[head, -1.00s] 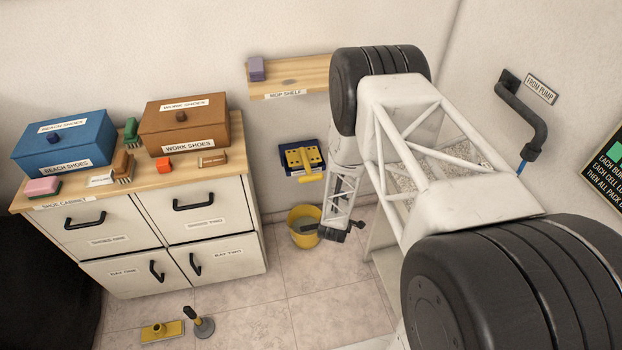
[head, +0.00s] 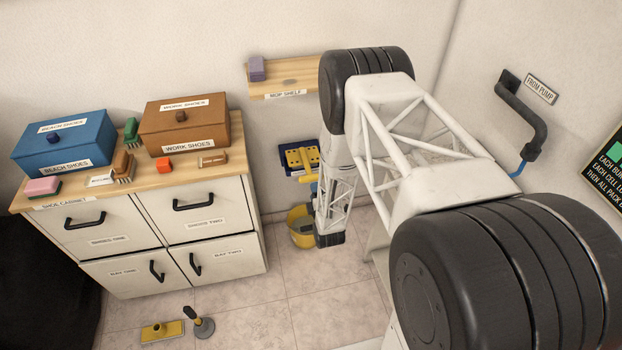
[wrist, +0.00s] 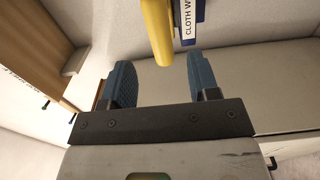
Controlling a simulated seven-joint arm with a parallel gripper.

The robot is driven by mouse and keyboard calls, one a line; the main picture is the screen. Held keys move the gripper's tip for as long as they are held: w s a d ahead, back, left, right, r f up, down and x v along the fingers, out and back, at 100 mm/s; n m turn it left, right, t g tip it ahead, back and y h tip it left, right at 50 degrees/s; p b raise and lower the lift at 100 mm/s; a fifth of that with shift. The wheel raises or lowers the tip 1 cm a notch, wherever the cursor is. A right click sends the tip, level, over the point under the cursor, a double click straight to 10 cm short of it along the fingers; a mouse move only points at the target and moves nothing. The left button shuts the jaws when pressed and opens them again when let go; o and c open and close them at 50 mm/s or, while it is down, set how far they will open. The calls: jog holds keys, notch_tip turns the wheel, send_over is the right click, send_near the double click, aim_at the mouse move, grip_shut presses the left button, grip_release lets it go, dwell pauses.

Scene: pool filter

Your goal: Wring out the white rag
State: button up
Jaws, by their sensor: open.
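I cannot make out the white rag in either view. The wall-mounted wringer (head: 299,156) is dark blue with a yellow top and a yellow handle (head: 307,179) sticking out. In the wrist view the yellow handle (wrist: 157,30) hangs down from the top edge, beside a blue part (wrist: 200,10) with a partly cut-off label reading "CLOTH W". My gripper (wrist: 158,70) is open, its blue fingers apart. The handle's end lies between the fingertips in the picture; I cannot tell whether it touches them. In the head view my arm hides most of the gripper.
A yellow bucket (head: 298,238) stands on the floor below the wringer, partly behind my arm. The shoe cabinet (head: 255,185) is at left, with boxes and brushes on top. The mop shelf (head: 290,82) is above. A pipe (head: 525,115) runs on the right wall.

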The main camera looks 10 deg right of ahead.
aim_at(312, 181)
jog(key=shift+w, duration=3.85)
grip_shut()
